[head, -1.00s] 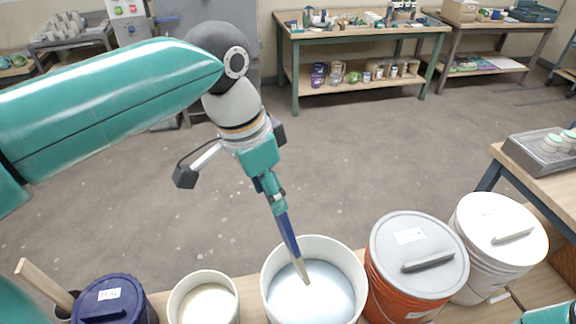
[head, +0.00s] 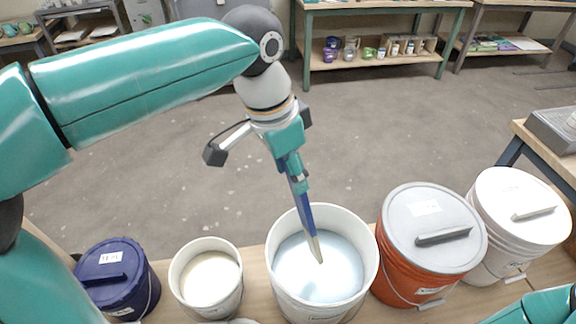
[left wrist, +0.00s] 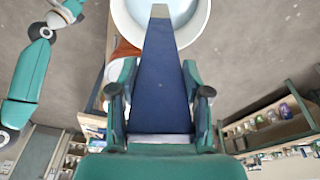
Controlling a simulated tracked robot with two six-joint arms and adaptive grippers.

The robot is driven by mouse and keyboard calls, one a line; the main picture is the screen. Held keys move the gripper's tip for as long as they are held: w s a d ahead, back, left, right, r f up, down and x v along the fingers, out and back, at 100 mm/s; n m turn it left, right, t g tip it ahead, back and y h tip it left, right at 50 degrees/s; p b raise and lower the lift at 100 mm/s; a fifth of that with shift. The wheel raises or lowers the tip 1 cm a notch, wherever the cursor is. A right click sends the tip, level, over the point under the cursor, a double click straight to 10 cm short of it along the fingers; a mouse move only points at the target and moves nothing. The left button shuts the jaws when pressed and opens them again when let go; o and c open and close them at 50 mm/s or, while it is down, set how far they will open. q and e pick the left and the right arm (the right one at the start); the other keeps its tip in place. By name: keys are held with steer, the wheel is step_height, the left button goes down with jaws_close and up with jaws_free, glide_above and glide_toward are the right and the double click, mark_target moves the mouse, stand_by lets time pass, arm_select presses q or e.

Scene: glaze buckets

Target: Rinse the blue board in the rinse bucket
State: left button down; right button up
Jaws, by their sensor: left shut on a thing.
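The blue board (head: 306,214) is a long, narrow dark-blue piece with a pale tip. My left gripper (head: 296,178) is shut on its upper end and holds it tilted, tip down, over the open white bucket (head: 366,245) of pale bluish liquid. The tip overlaps the liquid in the head view; I cannot tell whether it touches. In the left wrist view the board (left wrist: 160,80) stretches from between the fingers of the left gripper (left wrist: 160,105) toward the white bucket (left wrist: 203,20). The fingers of my right gripper are not visible; only part of that arm shows at the lower right.
Left of the open bucket stand a smaller bucket of cream liquid (head: 232,254) and a lidded dark-blue bucket (head: 115,285). To the right are an orange bucket with a grey lid (head: 398,270) and a lidded white bucket (head: 500,235). A side table (head: 545,150) stands at the right.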

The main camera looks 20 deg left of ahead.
mark_target(306, 230)
arm_select(q)
steer(key=shift+b+x, duration=6.15)
steer(key=shift+x, duration=3.3)
